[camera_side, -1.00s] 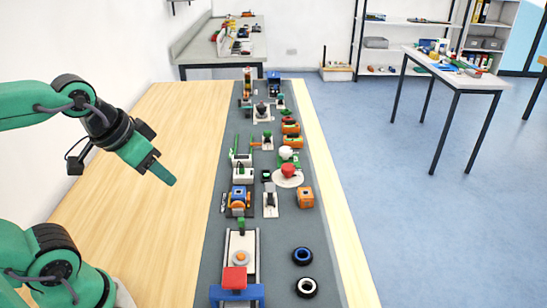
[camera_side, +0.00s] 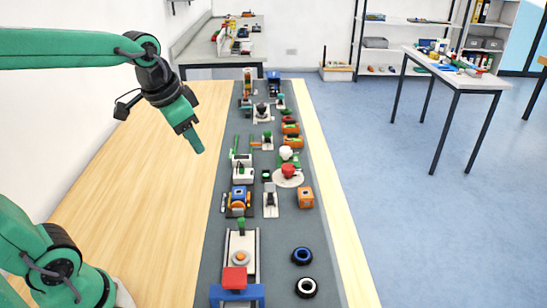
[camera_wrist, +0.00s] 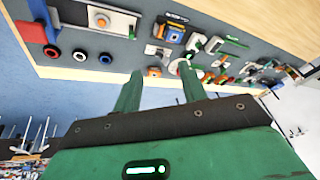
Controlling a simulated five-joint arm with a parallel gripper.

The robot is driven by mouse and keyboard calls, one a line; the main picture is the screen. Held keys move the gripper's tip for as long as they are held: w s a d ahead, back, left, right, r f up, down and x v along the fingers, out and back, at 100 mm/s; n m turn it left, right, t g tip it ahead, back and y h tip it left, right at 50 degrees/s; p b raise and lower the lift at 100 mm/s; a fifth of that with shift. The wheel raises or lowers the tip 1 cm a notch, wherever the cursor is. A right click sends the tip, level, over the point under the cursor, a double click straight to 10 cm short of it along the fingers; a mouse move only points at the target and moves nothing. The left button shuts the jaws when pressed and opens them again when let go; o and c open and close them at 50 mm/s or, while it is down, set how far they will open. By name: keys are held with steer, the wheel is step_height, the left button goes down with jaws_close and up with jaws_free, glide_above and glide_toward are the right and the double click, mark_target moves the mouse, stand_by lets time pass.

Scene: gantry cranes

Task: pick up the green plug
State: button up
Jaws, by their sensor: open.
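I cannot tell for sure which of several small green pieces is the green plug. A small green upright piece (camera_side: 241,223) stands at the far end of a white tray (camera_side: 231,262) on the grey mat. A small dark green block (camera_side: 266,175) lies beside a white-topped piece near the mat's middle. My gripper (camera_side: 197,146) is in the air left of the mat, pointing down and right, apart from all the objects. In the wrist view its two green fingers (camera_wrist: 158,77) are spread with nothing held between them.
The grey mat (camera_side: 277,230) carries many small models in rows. A red block (camera_side: 234,278) on a blue stand is at the near end. Bare wood (camera_side: 150,200) is clear at left.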

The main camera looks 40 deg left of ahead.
steer(key=w+a+f+m+g, duration=0.1)
steer(key=w+a+f+m, duration=0.1)
steer(key=w, duration=0.5)
steer(key=w+a+f+m+g, duration=0.1)
steer(key=w+a+f, duration=0.2)
steer(key=w, duration=0.3)
steer(key=m+g, duration=0.2)
steer(key=m, duration=0.1)
glide_above(241, 165)
steer(key=f, duration=0.9)
steer(key=shift+d+f, duration=0.25)
steer(key=shift+f, duration=0.1)
steer(key=shift+w+a+f, duration=0.2)
steer(key=shift+f, duration=1.45)
steer(key=shift+f, duration=0.1)
steer(key=shift+s+f, duration=0.1)
steer(key=shift+f, duration=2.4)
jaws_close()
